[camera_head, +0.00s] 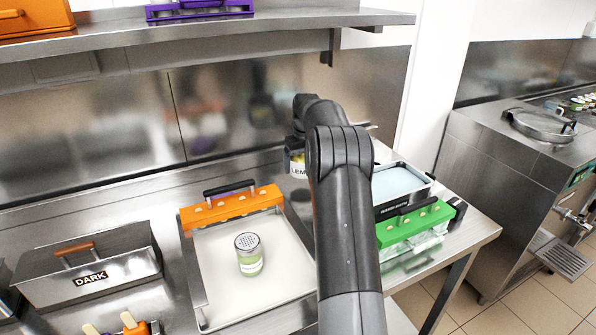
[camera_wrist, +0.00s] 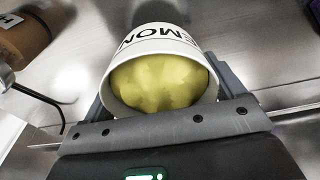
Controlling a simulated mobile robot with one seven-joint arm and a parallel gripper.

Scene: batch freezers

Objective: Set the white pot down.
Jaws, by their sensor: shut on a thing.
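The white pot (camera_head: 298,167) has black lettering reading "LEMON" in part and stands behind my arm near the back of the steel counter. In the wrist view the white pot (camera_wrist: 165,38) shows its open mouth with yellow contents. My gripper (camera_wrist: 163,78) is shut on the pot, one finger on each side. In the head view my arm hides most of the gripper and part of the pot. I cannot tell whether the pot's base touches the counter.
A white-lined tray (camera_head: 215,295) with an orange mould (camera_head: 232,209) and a shaker jar (camera_head: 249,255) lies left of my arm. A water bath (camera_head: 402,182) and a green mould (camera_head: 415,224) stand right. A DARK box (camera_head: 88,277) sits far left. A shelf (camera_head: 200,40) overhangs the back.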

